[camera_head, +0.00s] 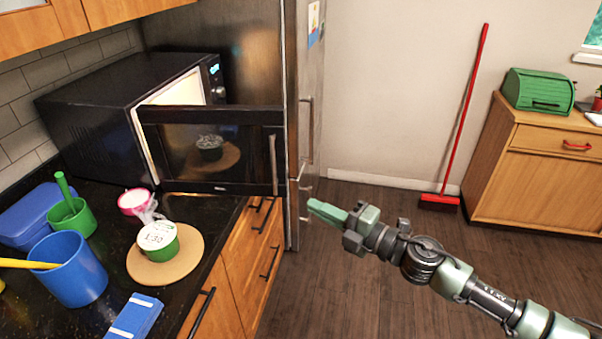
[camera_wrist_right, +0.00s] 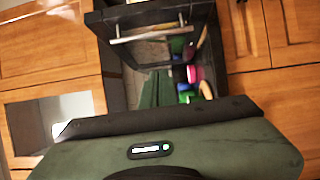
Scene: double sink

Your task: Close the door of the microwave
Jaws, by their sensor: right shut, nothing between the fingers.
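The black microwave (camera_head: 110,100) stands on the dark counter at the left. Its door (camera_head: 258,150) is open, swung out toward me, and the lit interior (camera_head: 180,92) shows behind it. The vertical handle (camera_head: 273,165) is near the door's right edge. In the right wrist view, the door's handle (camera_wrist_right: 150,34) shows as a pale bar near the top. My right gripper (camera_head: 318,210) is shut and empty, to the right of the door and a little below its handle, apart from it in the head view. My left gripper is out of view.
The fridge (camera_head: 250,70) stands beside the microwave.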

